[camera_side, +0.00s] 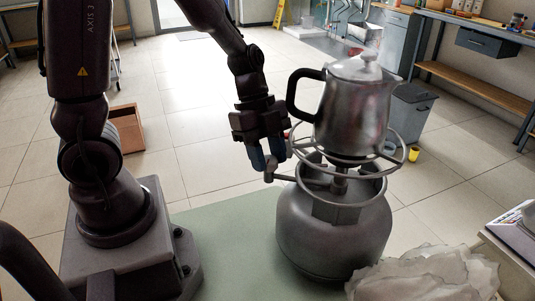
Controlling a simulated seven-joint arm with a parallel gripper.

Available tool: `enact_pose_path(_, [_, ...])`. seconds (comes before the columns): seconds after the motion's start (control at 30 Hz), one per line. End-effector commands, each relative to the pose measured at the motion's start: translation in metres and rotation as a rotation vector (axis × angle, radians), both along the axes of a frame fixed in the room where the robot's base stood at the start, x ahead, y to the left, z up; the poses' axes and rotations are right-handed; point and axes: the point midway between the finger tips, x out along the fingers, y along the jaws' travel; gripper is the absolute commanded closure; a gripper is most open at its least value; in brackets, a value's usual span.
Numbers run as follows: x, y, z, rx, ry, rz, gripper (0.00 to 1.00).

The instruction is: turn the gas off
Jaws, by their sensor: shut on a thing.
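A grey gas bottle (333,235) stands on a green mat (228,238), with a ring collar and a burner (341,172) on top. A metal pot (352,112) with a lid and a black handle sits upright on the burner's wire support. A thin lever (284,178) sticks out to the left from the valve area below the burner. My gripper (268,173) points down at the left of the burner, below the pot's handle. Its fingers are shut on the lever's outer end. Whether a flame burns under the pot cannot be told.
Crumpled whitish sheets (425,275) lie at the front right, beside the bottle. A grey bin (409,112) and a workbench (480,85) stand behind on the right. A brown box (127,128) is on the tiled floor at left. Floor behind my gripper is clear.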

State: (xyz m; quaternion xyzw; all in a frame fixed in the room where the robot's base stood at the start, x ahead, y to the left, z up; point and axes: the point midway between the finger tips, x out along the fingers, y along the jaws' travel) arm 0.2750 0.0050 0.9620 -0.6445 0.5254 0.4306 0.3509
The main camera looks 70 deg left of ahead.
Motion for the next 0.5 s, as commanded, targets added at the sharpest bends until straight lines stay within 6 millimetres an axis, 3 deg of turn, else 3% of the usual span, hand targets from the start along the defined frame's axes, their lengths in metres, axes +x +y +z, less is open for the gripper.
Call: enact_pose_path(0.5, [0.0000, 0.0004, 0.0005, 0.000, 0.000, -0.056, 0.88])
